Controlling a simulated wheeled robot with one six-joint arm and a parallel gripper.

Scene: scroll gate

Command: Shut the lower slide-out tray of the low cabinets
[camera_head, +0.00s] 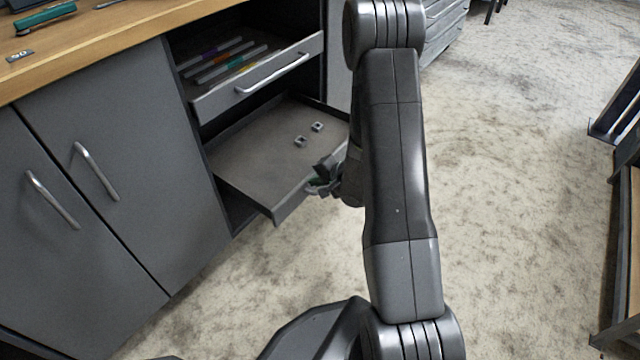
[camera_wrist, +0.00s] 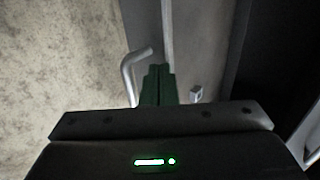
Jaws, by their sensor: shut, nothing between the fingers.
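The lower slide-out tray (camera_head: 255,150) stands pulled out of the grey cabinet in the head view. It is a shallow grey tray with two small metal pieces (camera_head: 300,141) on its floor. My gripper (camera_head: 322,178) is at the tray's front edge, with its fingers shut and empty. In the wrist view the green fingertips (camera_wrist: 158,84) lie over the tray's front edge, beside its silver bar handle (camera_wrist: 131,72). One small metal piece (camera_wrist: 196,94) shows inside the tray there. Whether the fingers touch the front or the handle cannot be told. My arm hides the tray's right end in the head view.
An upper drawer (camera_head: 262,80) with a silver handle and several coloured markers is also partly out, above the tray. Cabinet doors (camera_head: 105,170) at left are shut. A wooden worktop (camera_head: 100,32) lies above. Open floor (camera_head: 510,170) extends to the right, with dark racks (camera_head: 625,130) at the far right.

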